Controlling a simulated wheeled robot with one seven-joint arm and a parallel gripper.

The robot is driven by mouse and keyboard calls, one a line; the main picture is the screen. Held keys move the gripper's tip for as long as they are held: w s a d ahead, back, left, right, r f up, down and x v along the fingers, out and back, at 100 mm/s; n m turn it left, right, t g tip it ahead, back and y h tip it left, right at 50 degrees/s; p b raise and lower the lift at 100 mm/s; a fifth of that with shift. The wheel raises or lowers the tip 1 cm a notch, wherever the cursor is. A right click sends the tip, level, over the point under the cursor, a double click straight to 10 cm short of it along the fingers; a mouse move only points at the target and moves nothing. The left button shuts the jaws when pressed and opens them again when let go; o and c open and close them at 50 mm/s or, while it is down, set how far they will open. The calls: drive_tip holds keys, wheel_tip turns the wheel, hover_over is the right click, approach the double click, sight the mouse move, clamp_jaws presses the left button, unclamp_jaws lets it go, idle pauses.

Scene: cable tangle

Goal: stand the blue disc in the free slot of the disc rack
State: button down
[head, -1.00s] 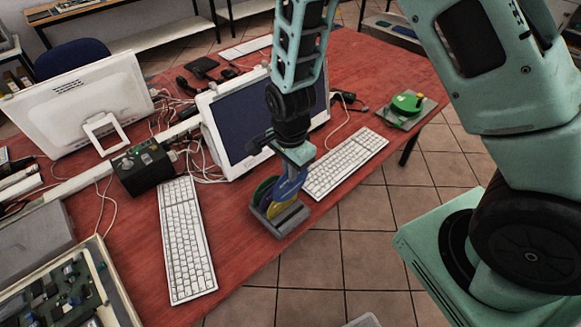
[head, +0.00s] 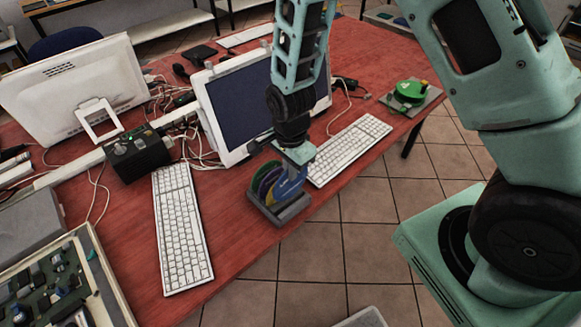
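The disc rack (head: 282,217) is a small grey stand near the table's front edge, between two keyboards. A green disc (head: 260,179) and a yellow disc (head: 269,188) stand upright on its left side. The blue disc (head: 291,187) is upright at the right side of the rack, below my gripper (head: 295,158). My gripper points down and appears shut on the blue disc's upper edge; the fingertips are small and partly hidden. The disc's lower edge overlaps the rack in the picture. I cannot tell whether it sits in a slot.
White keyboards lie left (head: 182,230) and right (head: 350,150) of the rack. A monitor (head: 240,110) stands close behind. A black box (head: 138,158) and cables are at the left. A green object (head: 410,95) sits on a plate at the far right.

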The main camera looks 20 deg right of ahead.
drive_tip(key=shift+f+b, duration=1.1)
drive_tip(key=shift+f, duration=0.85)
drive_tip(key=c, duration=1.5)
unclamp_jaws()
drive_tip(key=shift+c, duration=0.2)
drive_tip(key=shift+r, duration=0.1)
wheel_tip(320, 180, up, 17)
drive_tip(key=b, duration=0.1)
drive_tip(key=shift+r, duration=0.15)
